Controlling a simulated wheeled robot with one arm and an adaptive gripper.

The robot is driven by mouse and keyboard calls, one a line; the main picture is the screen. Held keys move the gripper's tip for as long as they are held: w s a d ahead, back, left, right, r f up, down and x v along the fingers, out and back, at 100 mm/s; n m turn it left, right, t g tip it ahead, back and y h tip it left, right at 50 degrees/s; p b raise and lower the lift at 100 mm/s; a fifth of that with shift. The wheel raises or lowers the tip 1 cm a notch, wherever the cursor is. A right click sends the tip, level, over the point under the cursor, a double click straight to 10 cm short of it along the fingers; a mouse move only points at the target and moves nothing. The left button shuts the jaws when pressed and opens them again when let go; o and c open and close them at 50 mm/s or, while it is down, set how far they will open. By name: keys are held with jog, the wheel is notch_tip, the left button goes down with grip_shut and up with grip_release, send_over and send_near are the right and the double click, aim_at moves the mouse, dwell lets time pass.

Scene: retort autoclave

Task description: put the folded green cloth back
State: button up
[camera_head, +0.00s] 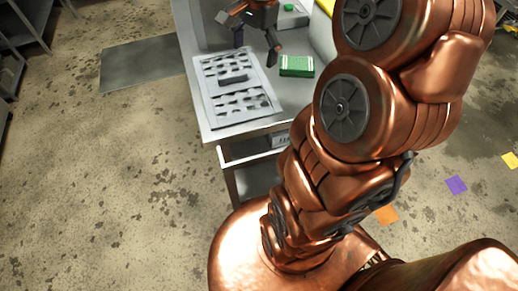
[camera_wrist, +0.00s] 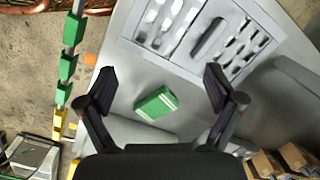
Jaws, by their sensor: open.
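The folded green cloth (camera_head: 297,66) lies on the grey metal table (camera_head: 214,128), just right of a perforated tray. It has paler stripes along its side. In the wrist view the green cloth (camera_wrist: 156,104) lies on the bare table top between my spread fingers, with space around it. My gripper (camera_head: 255,42) is above the table in the head view, up and left of the cloth. In the wrist view my gripper (camera_wrist: 161,93) is open and empty, its two dark fingers wide apart.
The perforated tray (camera_head: 214,66) has a dark handle-like bar in its middle. A grey box with a green button (camera_head: 290,16) stands at the table's back. In the wrist view, a post with green and yellow blocks (camera_wrist: 68,64) runs along the left. Shelving (camera_head: 22,30) stands far left.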

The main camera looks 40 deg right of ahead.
jog(key=s+a+f+n+g, duration=0.1)
jog(key=s+a+f+n, duration=0.2)
jog(key=s+a+n, duration=0.4)
jog(key=s+a+f+n+g+h, duration=0.1)
jog(key=s+a+f+n, duration=0.2)
jog(key=s+a+n, duration=0.4)
jog(key=s+n, duration=0.1)
jog(key=s, duration=0.5)
jog(key=shift+s+a+f, duration=0.3)
jog(key=shift+s+f, duration=0.05)
jog(key=shift+r, duration=0.1)
notch_tip(320, 180, up, 2)
jog(key=shift+r+p, duration=0.15)
jog(key=shift+p, duration=1.1)
